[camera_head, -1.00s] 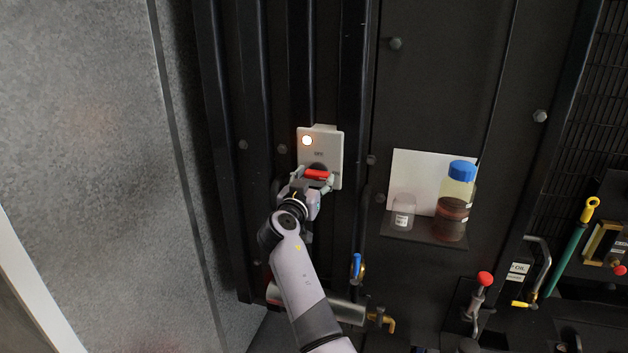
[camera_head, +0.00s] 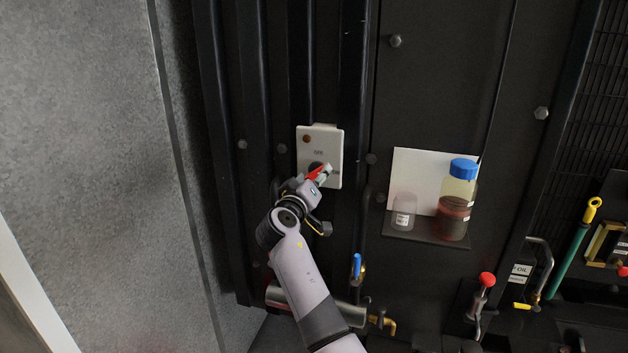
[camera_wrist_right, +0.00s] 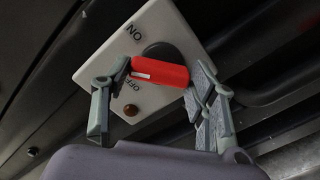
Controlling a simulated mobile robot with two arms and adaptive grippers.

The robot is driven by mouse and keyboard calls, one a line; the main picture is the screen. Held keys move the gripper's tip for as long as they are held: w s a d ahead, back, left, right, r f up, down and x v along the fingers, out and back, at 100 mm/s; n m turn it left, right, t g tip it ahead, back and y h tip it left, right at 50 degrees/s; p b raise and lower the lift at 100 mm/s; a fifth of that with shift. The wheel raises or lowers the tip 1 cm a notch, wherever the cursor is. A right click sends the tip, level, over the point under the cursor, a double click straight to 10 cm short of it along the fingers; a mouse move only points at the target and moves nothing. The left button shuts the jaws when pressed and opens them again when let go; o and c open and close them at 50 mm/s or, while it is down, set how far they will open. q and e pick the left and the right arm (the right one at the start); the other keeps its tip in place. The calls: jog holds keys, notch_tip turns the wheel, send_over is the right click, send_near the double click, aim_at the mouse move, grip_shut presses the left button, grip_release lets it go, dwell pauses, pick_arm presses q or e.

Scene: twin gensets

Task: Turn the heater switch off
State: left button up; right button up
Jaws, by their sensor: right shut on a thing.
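The heater switch is a pale plate (camera_head: 334,150) on the dark genset wall, with a red handle (camera_head: 316,172) on a black knob. The word OFF is above the handle. In the right wrist view the red handle (camera_wrist_right: 165,72) lies between my right gripper's (camera_wrist_right: 162,78) two fingers, which are shut on it. Its white mark points between the words ON and OFF. The small lamp (camera_head: 306,139) on the plate is dark; it also shows in the wrist view (camera_wrist_right: 130,110). In the head view my right gripper (camera_head: 321,176) partly covers the handle and plate. My left gripper is not in view.
Vertical black ribs flank the switch. To the right, a shelf (camera_head: 420,236) holds a clear cup (camera_head: 403,212) and a blue-capped bottle (camera_head: 456,200). A blue-handled valve (camera_head: 357,266) and a red-knobbed lever (camera_head: 487,280) are lower down. A grey wall (camera_head: 90,150) is at left.

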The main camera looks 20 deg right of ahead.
jog(key=n, duration=0.3)
jog(key=shift+r+p, duration=0.15)
jog(key=shift+p, duration=0.15)
jog(key=n+p, duration=0.1)
jog(key=n, duration=0.1)
jog(key=shift+n, duration=0.3)
jog(key=shift+a+n+p, duration=0.1)
jog(key=shift+n+p, duration=0.95)
jog(key=shift+n, duration=1.25)
jog(key=o, duration=1.2)
jog(key=shift+c, duration=0.2)
jog(key=shift+a, duration=0.1)
jog(key=v, duration=1.2)
